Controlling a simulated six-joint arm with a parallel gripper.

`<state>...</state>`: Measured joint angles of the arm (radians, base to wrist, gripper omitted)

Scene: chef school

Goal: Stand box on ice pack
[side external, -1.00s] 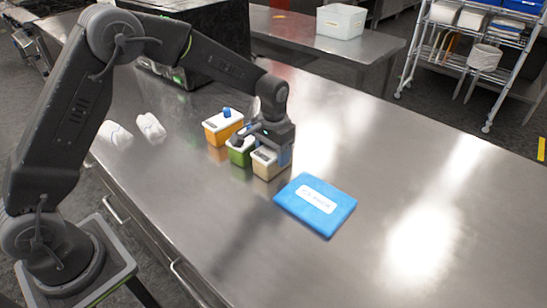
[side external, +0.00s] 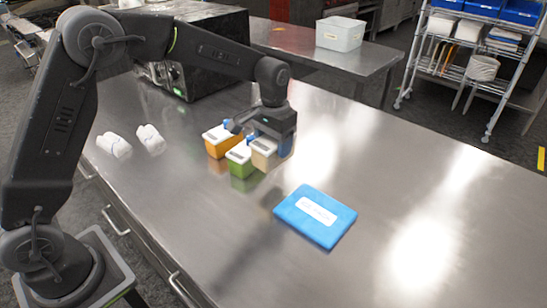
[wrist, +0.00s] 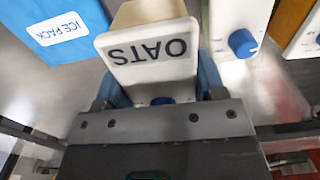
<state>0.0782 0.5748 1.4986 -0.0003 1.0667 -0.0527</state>
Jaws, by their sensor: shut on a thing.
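The box is a beige container with a white lid (side external: 264,147). In the wrist view my gripper (wrist: 160,105) has blue pads on either side of the box. The blue ice pack (side external: 316,217) lies flat on the table to the right and in front of the box, apart from it. Its labelled corner shows in the wrist view (wrist: 88,14).
A green box (side external: 241,168) and an orange box (side external: 219,146) stand close beside the held box on its left. Two white rolled cloths (side external: 114,145) lie at the left. The steel table (side external: 420,190) is clear around the ice pack.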

